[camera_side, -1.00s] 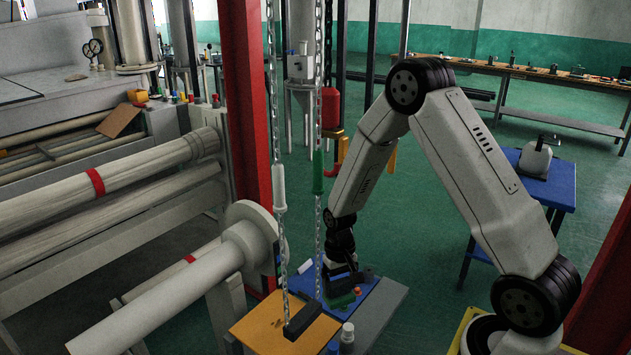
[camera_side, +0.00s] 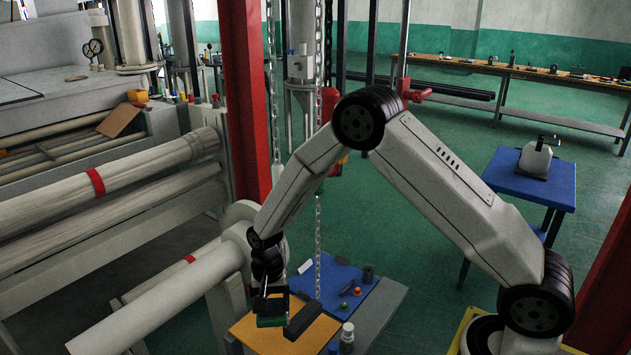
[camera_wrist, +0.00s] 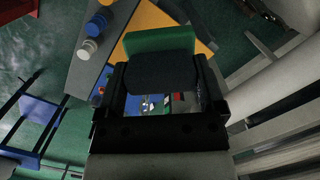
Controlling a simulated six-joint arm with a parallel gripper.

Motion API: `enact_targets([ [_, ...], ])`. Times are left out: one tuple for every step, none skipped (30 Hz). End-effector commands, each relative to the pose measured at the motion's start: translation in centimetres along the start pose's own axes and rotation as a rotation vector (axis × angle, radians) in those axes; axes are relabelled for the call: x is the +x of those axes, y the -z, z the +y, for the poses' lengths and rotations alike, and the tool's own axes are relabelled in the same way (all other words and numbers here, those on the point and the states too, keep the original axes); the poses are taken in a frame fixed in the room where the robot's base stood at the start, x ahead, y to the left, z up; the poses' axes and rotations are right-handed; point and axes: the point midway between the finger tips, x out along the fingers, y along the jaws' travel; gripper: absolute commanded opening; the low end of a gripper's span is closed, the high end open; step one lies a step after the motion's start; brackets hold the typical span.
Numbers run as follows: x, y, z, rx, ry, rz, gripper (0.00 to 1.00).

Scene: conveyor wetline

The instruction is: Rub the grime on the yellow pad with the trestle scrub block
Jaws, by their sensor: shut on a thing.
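My gripper (camera_side: 270,292) is shut on the scrub block (camera_side: 270,320), a green block with a dark grey part between the fingers. The green side of the block shows in the wrist view (camera_wrist: 160,42), just beyond the fingertips. The block is over the left part of the yellow pad (camera_side: 255,341); I cannot tell whether it touches. The yellow pad also shows past the block in the wrist view (camera_wrist: 203,48). A dark bar (camera_side: 303,320) lies across the pad, right of the block. I cannot make out the grime; the block and gripper hide part of the pad.
A blue mat (camera_side: 335,277) with several small items adjoins the pad behind. White (camera_side: 347,330) and blue (camera_side: 333,347) bottles stand at the pad's right. Chains (camera_side: 318,240) hang close by. A large pale roller (camera_side: 165,305) is at left.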

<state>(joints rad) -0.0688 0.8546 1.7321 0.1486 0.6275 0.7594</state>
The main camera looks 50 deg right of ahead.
Motion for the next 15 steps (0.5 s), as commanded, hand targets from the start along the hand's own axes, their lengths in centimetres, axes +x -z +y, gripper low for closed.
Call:
enact_targets([
  [0.8, 0.2, -0.3, 0.055, 0.005, 0.0, 0.41],
  [1.2, 0.4, -0.4, 0.09, 0.008, 0.0, 0.41],
  [1.7, 0.6, -0.6, 0.136, 0.013, 0.001, 0.41],
  [2.1, 0.7, -0.8, 0.172, 0.017, 0.001, 0.41],
  [2.5, 0.9, -0.9, 0.207, 0.021, 0.002, 0.41],
  [3.0, 1.1, -1.1, 0.252, 0.025, 0.002, 0.41],
  [3.3, 1.3, -1.1, 0.286, 0.028, 0.003, 0.41],
  [3.7, 1.5, -1.2, 0.319, 0.032, 0.003, 0.41],
  [4.2, 1.8, -1.4, 0.364, 0.037, 0.004, 0.41],
  [4.5, 2.0, -1.5, 0.397, 0.041, 0.005, 0.41],
  [4.8, 2.1, -1.6, 0.43, 0.044, 0.005, 0.41],
  [5.2, 2.4, -1.7, 0.473, 0.049, 0.005, 0.41],
  [5.5, 2.6, -1.8, 0.504, 0.051, 0.005, 0.41],
  [5.8, 2.8, -1.8, 0.536, 0.054, 0.005, 0.41],
  [6.2, 3.1, -1.9, 0.577, 0.06, 0.006, 0.41],
])
